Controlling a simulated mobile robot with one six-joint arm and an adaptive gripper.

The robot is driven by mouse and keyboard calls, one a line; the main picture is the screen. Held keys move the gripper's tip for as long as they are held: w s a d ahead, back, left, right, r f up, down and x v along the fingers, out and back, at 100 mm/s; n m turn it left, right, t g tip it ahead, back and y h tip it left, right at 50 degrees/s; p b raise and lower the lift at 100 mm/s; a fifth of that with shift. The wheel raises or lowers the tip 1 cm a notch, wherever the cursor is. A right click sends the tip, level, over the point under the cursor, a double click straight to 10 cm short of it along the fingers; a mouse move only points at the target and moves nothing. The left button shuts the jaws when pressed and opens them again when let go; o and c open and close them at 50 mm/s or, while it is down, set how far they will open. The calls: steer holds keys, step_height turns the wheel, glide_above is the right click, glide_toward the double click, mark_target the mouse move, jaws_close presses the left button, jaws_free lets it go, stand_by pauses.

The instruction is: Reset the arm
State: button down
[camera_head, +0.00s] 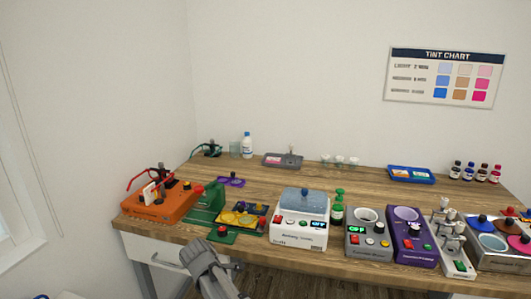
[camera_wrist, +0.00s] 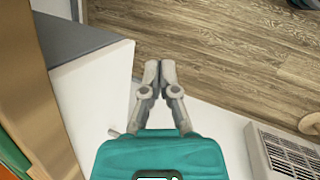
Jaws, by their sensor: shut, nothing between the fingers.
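My gripper (camera_wrist: 159,70) shows in the wrist view with its two grey fingers together and nothing between them. Its teal body fills the bottom of that view. The fingers are over open space beside a white cabinet (camera_wrist: 95,100), with the wood floor (camera_wrist: 220,45) beyond. In the head view a grey part of my arm rises at the bottom, in front of the table's (camera_head: 340,180) front edge. I cannot make out the fingertips there.
An orange device (camera_head: 160,208), a white lidded machine (camera_head: 300,230), a grey unit (camera_head: 368,245) and a purple unit (camera_head: 412,245) line the table's front. A blue tray (camera_head: 410,174) and several small bottles stand behind. The table's middle back is fairly clear.

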steer(key=s+d+f+m+g+y, duration=0.1)
steer(key=s+d+m, duration=0.2)
steer(key=d+m, duration=0.5)
steer(key=s+d+m+g+y, duration=0.1)
steer(key=s+d+m, duration=0.25)
steer(key=d, duration=0.85)
steer(key=s+d+f+m+g+y, duration=0.1)
steer(key=s+d+m, duration=0.2)
steer(key=d+m, duration=0.55)
step_height(320, 180, up, 13)
steer(key=d+n+p, duration=0.2)
steer(key=p, duration=1)
steer(key=shift+w+p, duration=0.2)
steer(key=shift+p, duration=0.1)
